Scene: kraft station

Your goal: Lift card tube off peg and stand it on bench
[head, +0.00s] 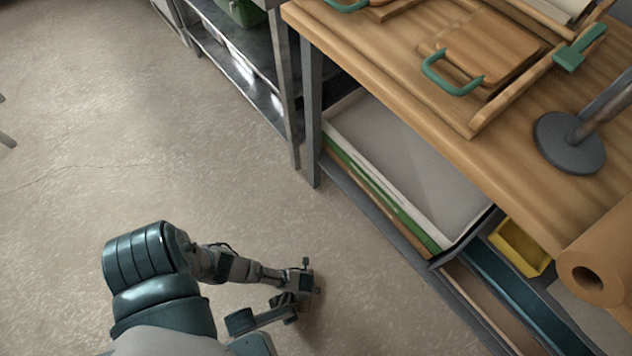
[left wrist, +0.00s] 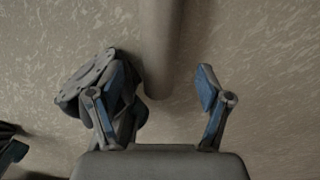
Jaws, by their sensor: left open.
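My left gripper (left wrist: 162,84) is open in the left wrist view, with its two fingers apart. A plain grey-brown cylinder (left wrist: 162,45) comes down from the top of that view to between the fingers; I cannot tell what it is, or whether it is touched. In the head view my left arm reaches out low over the floor, well left of the bench (head: 390,65). I cannot make out the card tube or its peg for certain. A grey rod on a round dark base (head: 560,150) stands on the bench at the right. My right gripper is not in view.
A brown paper roll (head: 600,262) is at the lower right. Wooden boards with a green handle (head: 452,85) lie on the bench. Below are a grey tray (head: 400,160) and a yellow bin (head: 518,246). A metal shelf (head: 235,70) stands behind.

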